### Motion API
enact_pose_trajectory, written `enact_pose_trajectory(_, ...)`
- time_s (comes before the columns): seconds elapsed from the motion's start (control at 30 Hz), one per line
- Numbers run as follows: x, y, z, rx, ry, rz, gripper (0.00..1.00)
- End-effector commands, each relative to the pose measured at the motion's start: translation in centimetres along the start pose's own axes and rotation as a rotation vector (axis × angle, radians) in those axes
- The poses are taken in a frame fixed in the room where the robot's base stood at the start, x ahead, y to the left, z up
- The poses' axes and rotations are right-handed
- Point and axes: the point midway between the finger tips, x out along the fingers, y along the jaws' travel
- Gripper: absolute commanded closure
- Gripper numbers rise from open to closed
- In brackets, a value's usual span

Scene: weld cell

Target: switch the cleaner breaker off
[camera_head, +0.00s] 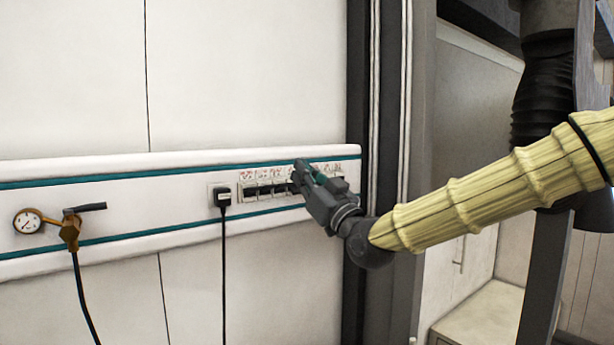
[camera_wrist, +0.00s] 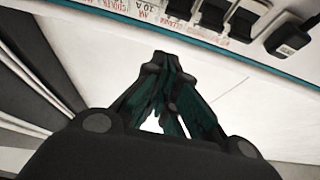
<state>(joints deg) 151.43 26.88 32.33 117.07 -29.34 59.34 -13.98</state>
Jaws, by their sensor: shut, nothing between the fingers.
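A row of breakers (camera_head: 265,190) with dark switches and red-lettered labels sits in a white wall rail in the head view. In the wrist view a few of its dark switches (camera_wrist: 212,13) show at the top edge. My gripper (camera_head: 303,170) is in front of the right half of the row and hides some switches. In the wrist view my gripper (camera_wrist: 168,62) has its green-and-black fingers together, empty, apart in the picture from the switches. Contact with the panel cannot be told.
A black plug (camera_head: 222,197) with a hanging cable is left of the breakers; it also shows in the wrist view (camera_wrist: 288,38). A pressure gauge (camera_head: 28,221) and a brass valve (camera_head: 70,229) with a hose are further left. A dark post (camera_head: 360,100) stands right of the rail.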

Motion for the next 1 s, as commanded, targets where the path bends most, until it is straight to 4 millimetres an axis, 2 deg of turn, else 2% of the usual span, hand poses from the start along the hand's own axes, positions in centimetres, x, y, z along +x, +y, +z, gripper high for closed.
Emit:
enact_pose_trajectory(0.1,2.2,0.0,-0.3,-0.001,-0.002,0.000,1.00)
enact_pose_trajectory(0.43,6.5,0.0,-0.2,0.000,-0.001,0.001,1.00)
enact_pose_trajectory(0.8,4.3,0.0,2.6,0.001,-0.003,0.001,1.00)
enact_pose_trajectory(1.0,3.9,0.0,3.1,0.001,0.000,0.001,1.00)
